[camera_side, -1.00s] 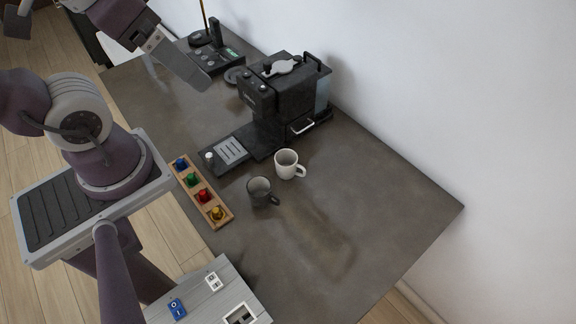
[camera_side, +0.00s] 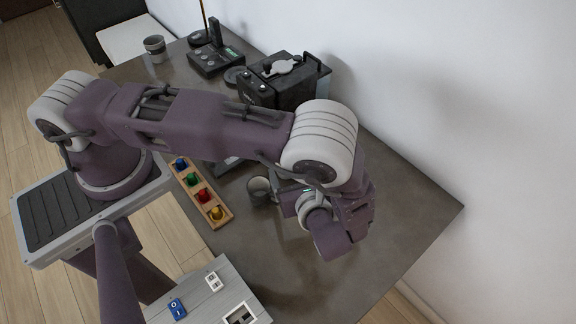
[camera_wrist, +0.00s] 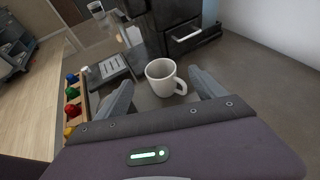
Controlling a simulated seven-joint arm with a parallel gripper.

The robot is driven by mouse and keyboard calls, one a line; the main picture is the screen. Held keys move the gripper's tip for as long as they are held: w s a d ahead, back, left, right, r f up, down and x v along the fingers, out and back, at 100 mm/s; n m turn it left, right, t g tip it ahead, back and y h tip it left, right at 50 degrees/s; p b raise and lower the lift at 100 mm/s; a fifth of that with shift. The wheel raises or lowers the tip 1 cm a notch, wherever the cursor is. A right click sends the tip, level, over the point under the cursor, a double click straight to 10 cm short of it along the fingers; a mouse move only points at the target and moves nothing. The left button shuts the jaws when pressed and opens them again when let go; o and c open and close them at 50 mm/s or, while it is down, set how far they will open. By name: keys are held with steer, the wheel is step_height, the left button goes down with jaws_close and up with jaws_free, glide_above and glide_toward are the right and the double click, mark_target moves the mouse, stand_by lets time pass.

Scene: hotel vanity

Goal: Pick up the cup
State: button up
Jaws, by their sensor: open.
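A white cup (camera_wrist: 160,84) stands upright in the wrist view, its handle to the right. My gripper (camera_wrist: 163,77) is open, with one finger on each side of the cup in that picture; I see no contact.
A wooden strip with coloured knobs (camera_side: 203,195) runs along the front. The counter (camera_side: 400,215) is clear at right. A wall rises behind.

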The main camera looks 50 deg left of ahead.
steer(key=shift+a+f, duration=0.15)
steer(key=shift+f, duration=0.25)
steer(key=x, duration=0.7)
steer(key=shift+w+r, duration=0.1)
steer(key=shift+r, duration=0.05)
steer(key=c, duration=1.5)
steer(key=shift+r, duration=0.1)
